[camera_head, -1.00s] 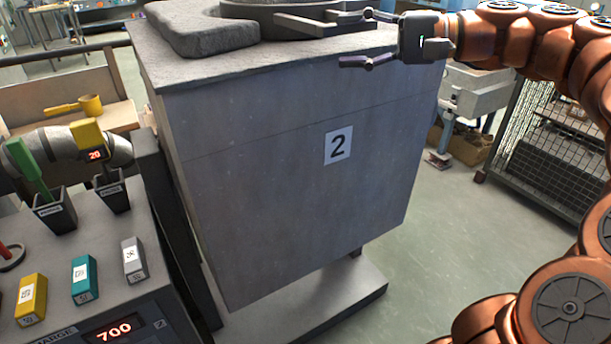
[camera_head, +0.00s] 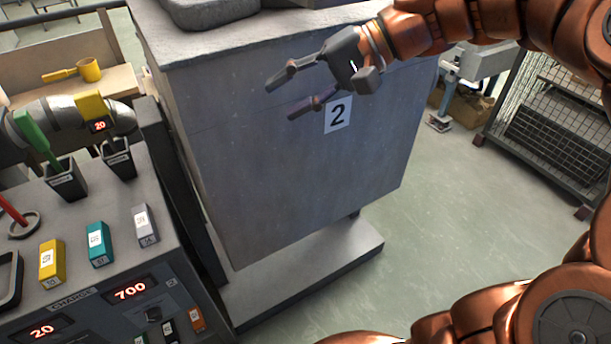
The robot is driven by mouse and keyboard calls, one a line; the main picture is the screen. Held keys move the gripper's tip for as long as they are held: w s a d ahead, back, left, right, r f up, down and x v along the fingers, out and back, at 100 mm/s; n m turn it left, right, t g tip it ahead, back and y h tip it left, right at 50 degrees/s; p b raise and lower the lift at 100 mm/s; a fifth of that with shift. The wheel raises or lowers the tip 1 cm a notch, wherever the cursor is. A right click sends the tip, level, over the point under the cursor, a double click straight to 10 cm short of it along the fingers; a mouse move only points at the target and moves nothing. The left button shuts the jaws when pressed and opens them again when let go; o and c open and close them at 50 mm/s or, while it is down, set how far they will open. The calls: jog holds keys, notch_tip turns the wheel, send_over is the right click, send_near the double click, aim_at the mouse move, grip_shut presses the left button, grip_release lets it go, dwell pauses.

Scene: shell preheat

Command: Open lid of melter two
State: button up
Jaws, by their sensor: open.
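Melter two (camera_head: 270,180) is a large grey block with a label "2" (camera_head: 338,114) on its front face. Part of its top shows at the upper edge of the head view. A thick grey slab (camera_head: 212,12), which may be the lid, lies on the top at the left and is cut off by the frame. My gripper (camera_head: 281,95) is open and empty. It appears in front of the melter's front face, above and left of the label, with its fingers pointing left. I cannot tell how far it is from the face.
A control console (camera_head: 120,265) with displays, coloured blocks and probe holders stands at the left. A yellow ladle (camera_head: 85,70) lies on a bench behind it. A wire cage (camera_head: 555,120) stands at the right. The floor (camera_head: 440,210) between is clear.

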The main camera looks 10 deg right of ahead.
jog(key=s+f+n+g+h+p, duration=0.1)
jog(key=s+f+h+p, duration=0.3)
jog(key=s+f, duration=0.4)
jog(key=shift+s+a+f+n+g+h, duration=0.3)
jog(key=shift+s+g+h, duration=0.45)
jog(key=shift+s, duration=0.7)
